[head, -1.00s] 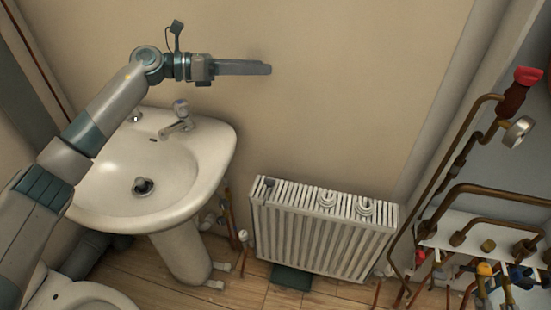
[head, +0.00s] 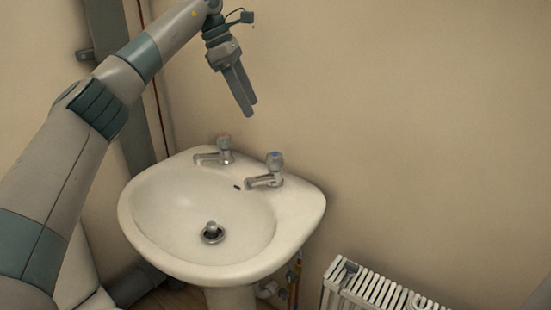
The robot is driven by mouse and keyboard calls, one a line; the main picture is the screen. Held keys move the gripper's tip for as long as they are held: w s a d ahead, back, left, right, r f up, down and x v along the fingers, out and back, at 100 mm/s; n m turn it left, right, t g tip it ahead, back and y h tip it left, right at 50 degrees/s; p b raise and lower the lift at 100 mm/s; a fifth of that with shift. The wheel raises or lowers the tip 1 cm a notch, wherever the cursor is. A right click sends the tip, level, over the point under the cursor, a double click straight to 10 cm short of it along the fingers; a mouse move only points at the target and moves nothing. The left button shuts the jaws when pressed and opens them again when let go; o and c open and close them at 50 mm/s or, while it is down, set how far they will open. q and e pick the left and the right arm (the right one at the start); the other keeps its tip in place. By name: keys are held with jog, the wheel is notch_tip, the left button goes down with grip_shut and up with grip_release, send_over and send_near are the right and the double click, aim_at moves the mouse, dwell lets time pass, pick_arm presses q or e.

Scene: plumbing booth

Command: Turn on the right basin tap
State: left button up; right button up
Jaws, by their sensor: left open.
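The right basin tap (head: 268,172) stands on the back right of the white basin (head: 141,213). It is chrome with a blue-marked top, and its spout points left over the bowl. The left tap (head: 216,151), with a red-marked top, stands further left on the basin's back rim. My left gripper (head: 248,112) is open and empty. It points down, above the back of the basin and up and to the left of the right tap, touching neither tap. My right gripper is out of view.
A white radiator (head: 373,291) stands at the lower right. Pipes (head: 293,279) run below the basin's right side. The plain wall (head: 400,120) behind and to the right of the basin is clear. The basin's bowl is empty apart from the plug fitting (head: 212,233).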

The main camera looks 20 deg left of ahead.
aim_at(274, 154)
pick_arm(q)
jog(key=shift+d+f, duration=0.1)
jog(key=x, duration=1.7)
jog(key=shift+w+d+f, duration=0.1)
jog(key=shift+d, duration=0.05)
jog(key=shift+c, duration=0.7)
jog(key=c, duration=0.9)
